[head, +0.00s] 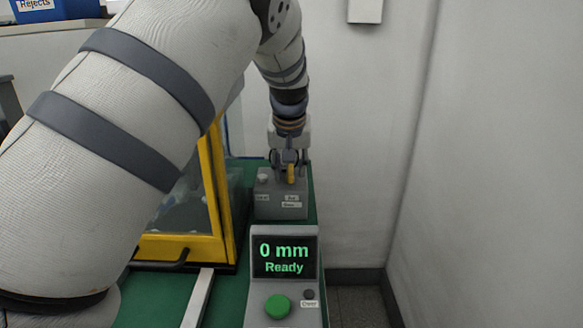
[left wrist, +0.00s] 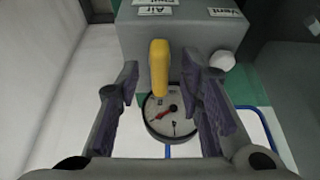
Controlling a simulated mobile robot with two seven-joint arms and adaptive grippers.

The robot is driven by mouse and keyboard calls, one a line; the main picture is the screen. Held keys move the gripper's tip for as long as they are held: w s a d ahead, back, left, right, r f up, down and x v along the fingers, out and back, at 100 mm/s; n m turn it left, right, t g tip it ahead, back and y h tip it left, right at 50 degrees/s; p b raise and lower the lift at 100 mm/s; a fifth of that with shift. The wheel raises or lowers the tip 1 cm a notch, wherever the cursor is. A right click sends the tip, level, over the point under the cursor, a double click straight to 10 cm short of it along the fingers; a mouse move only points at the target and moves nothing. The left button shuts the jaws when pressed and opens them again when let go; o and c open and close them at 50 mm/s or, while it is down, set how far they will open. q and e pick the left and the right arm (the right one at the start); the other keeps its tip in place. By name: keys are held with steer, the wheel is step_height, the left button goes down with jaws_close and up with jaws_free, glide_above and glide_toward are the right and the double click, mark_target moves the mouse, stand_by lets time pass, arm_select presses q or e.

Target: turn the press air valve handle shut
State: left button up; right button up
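The yellow valve handle (head: 291,174) is on the grey valve box (head: 278,207) at the back of the green bench. My left gripper (head: 288,160) is at the handle, reaching down from above. In the left wrist view the yellow handle (left wrist: 159,68) lies between the two fingers of my left gripper (left wrist: 160,75). The fingers are apart, with a gap on each side of the handle. A round gauge (left wrist: 170,114) with a red needle shows beyond the handle, partly hidden by it. My right gripper is not in view.
A white knob (left wrist: 222,61) sits beside the handle on the box. In front stands a console with a screen (head: 284,257) reading "0 mm Ready" and a green button (head: 278,306). A yellow-framed guard (head: 215,190) is at left; a wall (head: 365,150) is close behind.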

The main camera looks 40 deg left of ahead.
arm_select(q)
jaws_close()
